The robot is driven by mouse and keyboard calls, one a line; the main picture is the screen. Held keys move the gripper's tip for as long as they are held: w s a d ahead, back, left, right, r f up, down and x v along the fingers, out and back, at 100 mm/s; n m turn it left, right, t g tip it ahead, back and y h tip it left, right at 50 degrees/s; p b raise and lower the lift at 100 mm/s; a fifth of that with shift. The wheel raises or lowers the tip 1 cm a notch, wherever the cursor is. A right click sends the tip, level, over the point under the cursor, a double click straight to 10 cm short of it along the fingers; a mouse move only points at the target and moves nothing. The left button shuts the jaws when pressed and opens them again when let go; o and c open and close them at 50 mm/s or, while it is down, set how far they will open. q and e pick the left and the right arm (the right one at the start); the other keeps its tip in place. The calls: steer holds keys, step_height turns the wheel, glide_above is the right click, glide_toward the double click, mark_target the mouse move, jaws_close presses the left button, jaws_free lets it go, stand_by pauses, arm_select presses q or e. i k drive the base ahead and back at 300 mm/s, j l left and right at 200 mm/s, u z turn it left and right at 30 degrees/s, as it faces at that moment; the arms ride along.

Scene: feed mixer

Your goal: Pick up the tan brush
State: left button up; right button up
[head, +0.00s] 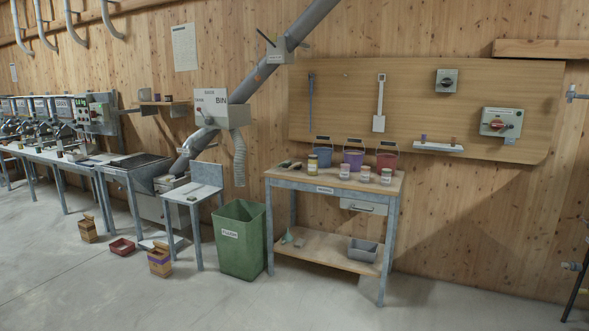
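I cannot make out a tan brush for certain. Small dark, low items (288,164) lie at the left end of the workbench top (345,185), too small to identify. On the bench's lower shelf (325,254) lie a teal scoop-like thing (287,238) and a small grey item (299,243). A long blue tool (310,88) and a white paddle-like tool (380,103) hang on the wall board. Neither of my grippers shows in the head view.
Blue, purple and red buckets (386,161) stand behind several jars (364,174) on the bench. A grey tray (363,250) sits on the lower shelf. A green bin (240,242) stands left of the bench. Boxes (160,261) are on the floor at left; the front floor is clear.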

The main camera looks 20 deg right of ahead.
mark_target(297, 166)
steer(key=z, duration=2.1)
steer(key=u, duration=1.35)
steer(key=i+u, duration=0.35)
steer(key=i, duration=2.85)
steer(key=i+j+z, duration=0.1)
steer(key=i, duration=1.25)
